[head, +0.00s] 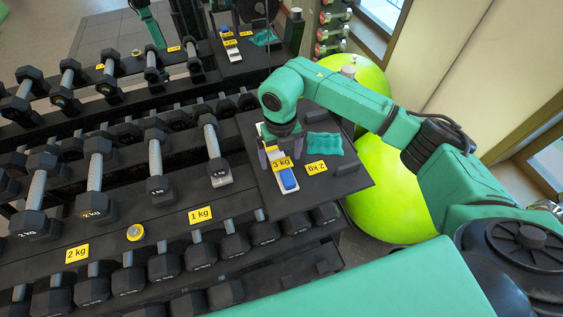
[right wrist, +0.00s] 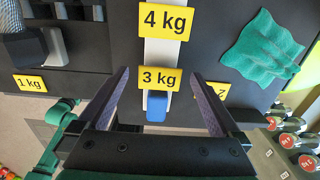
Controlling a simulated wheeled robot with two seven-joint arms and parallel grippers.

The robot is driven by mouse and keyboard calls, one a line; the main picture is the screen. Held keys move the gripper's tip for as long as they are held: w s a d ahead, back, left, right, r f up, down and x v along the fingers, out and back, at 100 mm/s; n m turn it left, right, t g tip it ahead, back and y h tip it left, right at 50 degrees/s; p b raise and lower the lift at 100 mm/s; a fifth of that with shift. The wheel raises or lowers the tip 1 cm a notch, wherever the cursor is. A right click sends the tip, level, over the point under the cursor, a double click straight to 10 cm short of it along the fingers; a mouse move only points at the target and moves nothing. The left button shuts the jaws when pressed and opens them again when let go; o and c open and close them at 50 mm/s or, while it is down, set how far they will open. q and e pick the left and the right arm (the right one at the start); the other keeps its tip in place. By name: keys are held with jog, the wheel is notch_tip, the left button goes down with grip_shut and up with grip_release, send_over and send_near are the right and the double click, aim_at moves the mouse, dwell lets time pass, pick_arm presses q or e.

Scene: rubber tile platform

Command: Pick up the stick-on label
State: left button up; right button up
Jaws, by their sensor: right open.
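Several yellow stick-on labels are in view; the frames do not single one out. The "3 kg" label (head: 281,164) lies on a white strip with a blue end (head: 288,180), and it also shows in the right wrist view (right wrist: 160,78). A "4 kg" label (right wrist: 164,18) lies further along the strip. Another label (head: 316,167) lies to the right, partly hidden by a finger in the right wrist view. My right gripper (head: 281,159) is open, its purple fingers on either side of the "3 kg" label, with nothing held. Contact cannot be told. My left gripper is not in view.
The black rubber platform (head: 345,182) also bears a crumpled teal cloth (head: 325,145). Dumbbell racks with a "1 kg" label (head: 200,215) and a "2 kg" label (head: 77,254) fill the left. Large green balls (head: 385,200) stand on the right.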

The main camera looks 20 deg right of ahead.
jog(key=shift+f, duration=0.15)
dwell(0.3)
jog(key=c, duration=1.2)
jog(key=shift+o, duration=0.2)
